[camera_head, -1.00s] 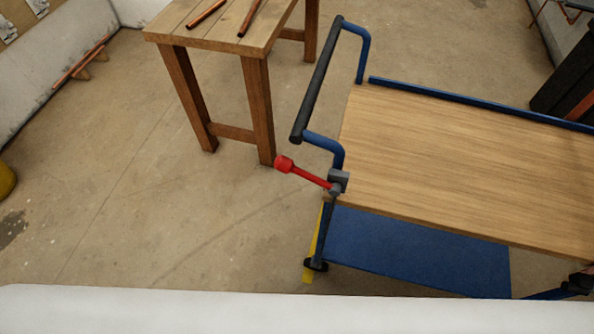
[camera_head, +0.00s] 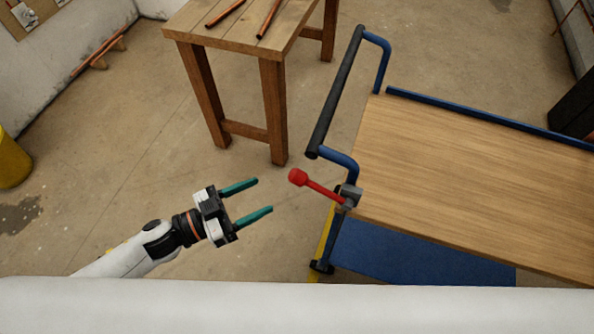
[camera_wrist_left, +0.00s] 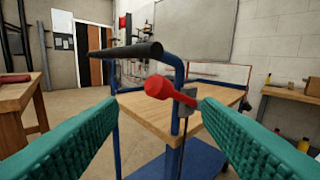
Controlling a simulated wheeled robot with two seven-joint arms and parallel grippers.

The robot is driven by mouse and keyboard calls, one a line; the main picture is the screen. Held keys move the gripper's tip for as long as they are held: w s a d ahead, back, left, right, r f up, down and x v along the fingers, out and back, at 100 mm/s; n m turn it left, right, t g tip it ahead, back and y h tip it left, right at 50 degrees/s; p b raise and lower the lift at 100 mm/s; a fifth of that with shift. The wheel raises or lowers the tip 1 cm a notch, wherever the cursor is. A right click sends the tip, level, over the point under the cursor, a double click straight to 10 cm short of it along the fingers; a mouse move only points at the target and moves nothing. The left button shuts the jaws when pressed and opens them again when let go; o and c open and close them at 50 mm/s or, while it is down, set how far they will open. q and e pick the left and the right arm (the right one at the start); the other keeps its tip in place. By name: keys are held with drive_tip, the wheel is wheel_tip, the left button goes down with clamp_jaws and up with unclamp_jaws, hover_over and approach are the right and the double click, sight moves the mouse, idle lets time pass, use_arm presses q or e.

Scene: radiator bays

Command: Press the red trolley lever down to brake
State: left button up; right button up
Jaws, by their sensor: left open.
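The red trolley lever (camera_head: 318,186) sticks out to the left from a grey bracket (camera_head: 350,196) at the trolley's near left corner, with its red knob raised at the outer end. It also shows in the left wrist view (camera_wrist_left: 172,92), between and beyond the fingers. My left gripper (camera_head: 265,196), with teal fingers, is open and empty to the left of the knob, pointing towards it with a gap between. The trolley (camera_head: 450,180) has a wooden top, a blue frame and a black push handle (camera_head: 336,92). My right gripper is not in view.
A wooden table (camera_head: 240,35) with copper pipes stands behind, left of the trolley handle. A yellow bin (camera_head: 12,160) stands at the far left. The floor between table and left gripper is clear. A white surface crosses the bottom of the head view.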

sight(299, 178)
use_arm(q)
drive_tip(key=p+x, duration=0.2)
drive_tip(key=x, duration=0.7)
drive_tip(key=shift+w+d, duration=0.55)
drive_tip(key=shift+d, duration=0.25)
drive_tip(key=shift+f, duration=0.1)
drive_tip(key=shift+c, duration=0.3)
clamp_jaws()
